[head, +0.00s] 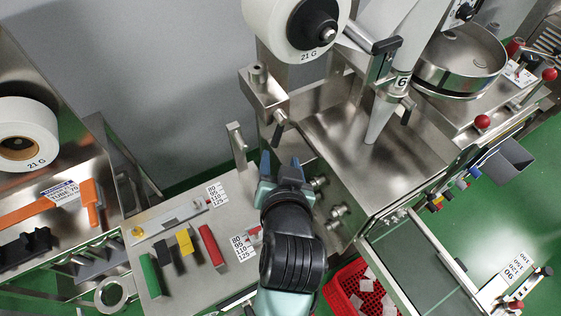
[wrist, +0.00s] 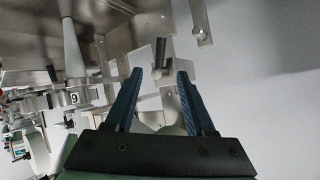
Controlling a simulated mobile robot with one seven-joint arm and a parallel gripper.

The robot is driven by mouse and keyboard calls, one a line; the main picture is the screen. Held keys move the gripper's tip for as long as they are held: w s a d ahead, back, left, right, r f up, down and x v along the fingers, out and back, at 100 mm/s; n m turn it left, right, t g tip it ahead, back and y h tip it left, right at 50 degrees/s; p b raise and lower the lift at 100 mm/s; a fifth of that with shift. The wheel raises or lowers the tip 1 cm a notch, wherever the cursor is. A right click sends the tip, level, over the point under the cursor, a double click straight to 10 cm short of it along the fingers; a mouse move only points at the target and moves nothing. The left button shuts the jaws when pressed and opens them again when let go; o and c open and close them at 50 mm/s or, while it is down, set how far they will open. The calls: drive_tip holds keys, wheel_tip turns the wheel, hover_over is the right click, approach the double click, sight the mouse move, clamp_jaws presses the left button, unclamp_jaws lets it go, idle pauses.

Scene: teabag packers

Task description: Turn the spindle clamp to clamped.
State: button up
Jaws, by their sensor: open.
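The white film roll (head: 268,22) marked 21 G sits on a spindle with a black hub (head: 312,25) at the top of the head view. Below it, a steel block (head: 264,95) carries a short dark lever (head: 279,133) that hangs down at a slant. I cannot tell for sure which of these parts is the spindle clamp. My gripper (head: 281,163) is open and empty just below this lever. In the wrist view, a dark lever (wrist: 161,50) shows beyond and between the open fingertips of my gripper (wrist: 160,76), apart from both fingers.
A steel post (head: 237,145) stands left of my gripper, and the machine's steel housing (head: 340,150) with round knobs is close on the right. A bench (head: 190,275) with coloured blocks lies at lower left. A red crate (head: 345,285) stands below. A black-handled bar (head: 386,46) juts out at upper right.

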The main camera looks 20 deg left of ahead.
sight(278, 130)
drive_tip(key=shift+c, duration=0.2)
drive_tip(key=shift+f, duration=0.1)
drive_tip(key=shift+c, duration=1.2)
drive_tip(key=shift+d+f+m+b, duration=0.1)
drive_tip(key=shift+f+m+b, duration=0.2)
drive_tip(key=shift+m+b, duration=0.2)
drive_tip(key=shift+c, duration=1.1)
drive_tip(key=f+m+b, duration=0.1)
drive_tip(key=m, duration=0.1)
drive_tip(key=f+m+t+b, duration=0.1)
drive_tip(key=m+b, duration=0.1)
drive_tip(key=w+d+f+m+y+b, duration=0.1)
drive_tip(key=m+b, duration=0.1)
drive_tip(key=shift+d+f+m, duration=0.1)
drive_tip(key=shift+f+m, duration=0.25)
drive_tip(key=shift+m, duration=0.05)
clamp_jaws()
drive_tip(key=w+d+f+m+t+b, duration=0.25)
drive_tip(key=m+b, duration=0.25)
drive_tip(key=m, duration=0.6)
drive_tip(key=p+x, duration=0.3)
drive_tip(key=x, duration=0.6)
drive_tip(key=shift+s+a+r+p, duration=0.45)
drive_tip(key=shift+s+a+p, duration=0.1)
drive_tip(key=shift+s+a, duration=0.1)
drive_tip(key=shift+s+a+r+p, duration=0.45)
drive_tip(key=shift+s+a+p, duration=0.1)
drive_tip(key=shift+s+a, duration=0.1)
